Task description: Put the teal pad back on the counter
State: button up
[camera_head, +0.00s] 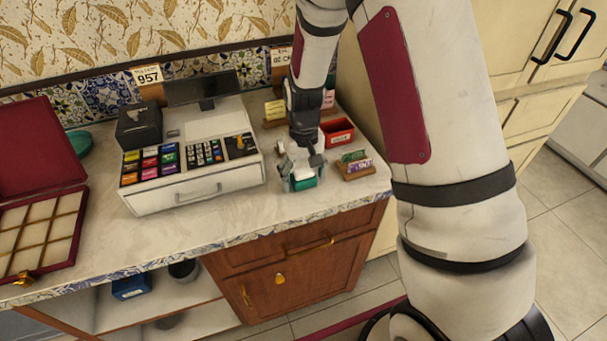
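A small teal object (304,184), which looks like the teal pad, is low at the counter's front right, directly below my gripper (301,170). My gripper points down at it, and the fingers and a pale part hide much of it. I cannot tell whether the fingers touch it or whether it rests on the counter. A second teal item (78,143), rounded and flat, lies on the counter (95,240) at the far left, partly hidden by the red box.
A white cash register (195,185) stands left of my gripper. A red open bin (338,132) and a small card holder (355,166) are close on its right. An open red compartment box (40,235) lies at the left. Bare counter runs along the front edge.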

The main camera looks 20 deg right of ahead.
aim_at(304, 172)
jog(key=shift+r, duration=0.1)
notch_tip(304, 172, up, 12)
jog(key=s+r+t, duration=0.2)
jog(key=s+r, duration=0.9)
jog(key=r, duration=0.1)
jog(key=s+r+t, duration=0.2)
jog(key=s+r, duration=0.2)
jog(key=s, duration=1)
jog(key=shift+d, duration=0.15)
